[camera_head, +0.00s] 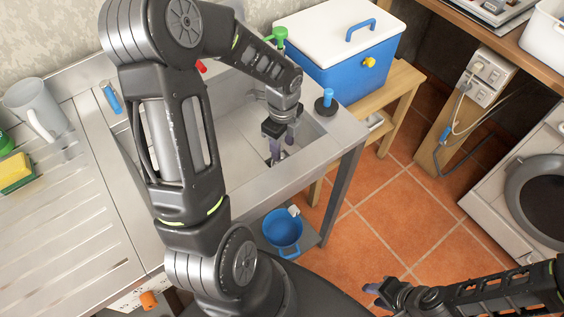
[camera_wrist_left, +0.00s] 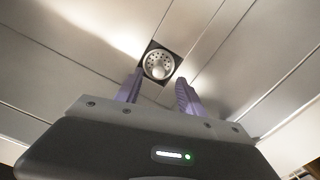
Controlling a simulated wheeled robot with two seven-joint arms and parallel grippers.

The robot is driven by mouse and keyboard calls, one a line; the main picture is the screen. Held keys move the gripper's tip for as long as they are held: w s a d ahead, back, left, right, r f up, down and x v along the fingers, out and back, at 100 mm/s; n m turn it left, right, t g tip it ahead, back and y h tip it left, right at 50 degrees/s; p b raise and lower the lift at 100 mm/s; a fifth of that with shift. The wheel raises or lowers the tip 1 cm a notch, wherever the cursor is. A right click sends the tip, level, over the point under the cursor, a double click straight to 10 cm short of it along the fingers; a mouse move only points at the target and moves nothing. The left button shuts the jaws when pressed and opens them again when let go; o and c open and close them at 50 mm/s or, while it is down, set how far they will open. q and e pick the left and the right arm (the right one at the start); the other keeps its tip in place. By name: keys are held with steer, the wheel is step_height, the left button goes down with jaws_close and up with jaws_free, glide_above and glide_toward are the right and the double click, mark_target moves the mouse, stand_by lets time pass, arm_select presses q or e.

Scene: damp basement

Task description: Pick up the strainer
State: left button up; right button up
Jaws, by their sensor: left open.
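The strainer (camera_wrist_left: 158,64) is a round metal piece with holes and a central knob. It sits in a dark square recess in the sink floor, seen in the left wrist view. My left gripper (camera_head: 282,146) points down into the sink basin (camera_head: 238,98). It is open and empty, and in the left wrist view its purple fingers (camera_wrist_left: 157,82) lie either side of the strainer's line, apart from it. In the head view the gripper largely hides the strainer. My right gripper (camera_head: 376,288) is low at the bottom right, away from the sink; its jaw opening is unclear.
A blue cooler with a white lid (camera_head: 342,50) stands behind the sink on a wooden stand. A blue-topped stopper (camera_head: 326,100) is on the sink's right rim. A grey jug (camera_head: 38,108) and a yellow sponge (camera_head: 15,172) are at the left. A blue bucket (camera_head: 283,230) is below.

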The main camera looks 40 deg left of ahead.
arm_select(q)
steer(key=shift+s+a+f+p, duration=0.1)
steer(key=shift+f+p, duration=0.1)
steer(key=shift+f, duration=1.15)
steer(key=shift+a+f+p, duration=0.1)
steer(key=shift+f+p, duration=0.05)
steer(key=shift+f, duration=1.15)
jaws_close()
